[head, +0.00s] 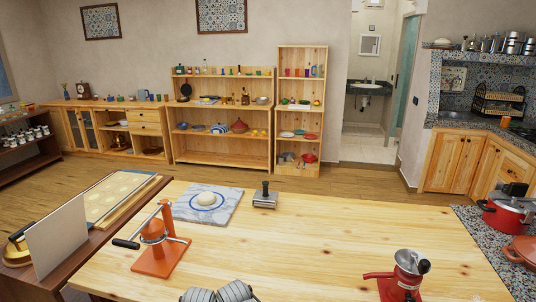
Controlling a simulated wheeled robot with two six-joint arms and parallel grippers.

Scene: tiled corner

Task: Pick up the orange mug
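I cannot make out an orange mug for certain. A small orange item (505,121) stands on the kitchen counter at the right, too small to identify. Small coloured cups (298,72) stand on the top of the tall shelf at the back; their exact colours are hard to tell. Neither of my grippers shows in the head view.
The wooden table (300,245) in front bears an orange lever press (160,240), a marble board (225,207) with a pale ball, a red grinder (404,275) and grey ribbed cylinders (220,293). A red pot (507,214) stands right. Open floor lies beyond the table.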

